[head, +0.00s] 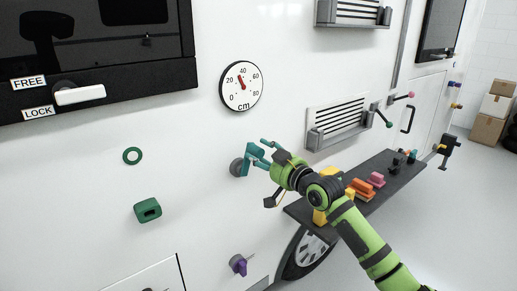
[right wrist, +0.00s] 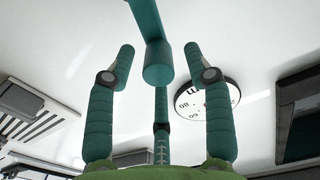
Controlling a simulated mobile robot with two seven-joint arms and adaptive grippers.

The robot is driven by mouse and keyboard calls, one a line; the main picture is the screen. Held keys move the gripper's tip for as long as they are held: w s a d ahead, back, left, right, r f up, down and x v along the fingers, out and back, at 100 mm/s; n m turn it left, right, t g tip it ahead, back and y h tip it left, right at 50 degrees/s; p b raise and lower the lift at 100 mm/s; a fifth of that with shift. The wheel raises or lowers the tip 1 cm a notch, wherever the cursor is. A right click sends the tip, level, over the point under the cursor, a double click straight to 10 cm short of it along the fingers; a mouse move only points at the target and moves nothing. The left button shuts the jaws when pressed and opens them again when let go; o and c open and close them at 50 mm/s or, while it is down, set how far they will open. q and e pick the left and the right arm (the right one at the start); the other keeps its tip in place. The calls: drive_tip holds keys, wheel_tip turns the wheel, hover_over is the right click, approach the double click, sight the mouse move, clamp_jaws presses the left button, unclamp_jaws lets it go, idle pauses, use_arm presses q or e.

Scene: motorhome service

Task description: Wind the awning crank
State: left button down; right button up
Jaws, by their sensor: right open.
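The awning crank (head: 248,158) is a teal arm on a grey round hub on the white motorhome wall. In the right wrist view its teal cylindrical handle (right wrist: 158,65) points in between my fingers. My right gripper (head: 264,155) is at the crank, its teal fingers open on either side of the handle, with gaps showing. Crank and fingers are alike in colour and overlap in the head view. The round cm dial (head: 232,96) is above the crank, its red needle pointing up near 40. My left gripper is not in view.
A black panel with a white FREE/LOCK lever (head: 80,95) is at upper left. A green ring (head: 125,156), a green block (head: 148,210) and a purple knob (head: 238,264) are on the wall. A dark shelf (head: 297,211) with coloured pieces juts out behind my right arm. Vents (head: 338,120) are above it.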

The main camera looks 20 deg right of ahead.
drive_tip(key=shift+x, duration=0.75)
clamp_jaws()
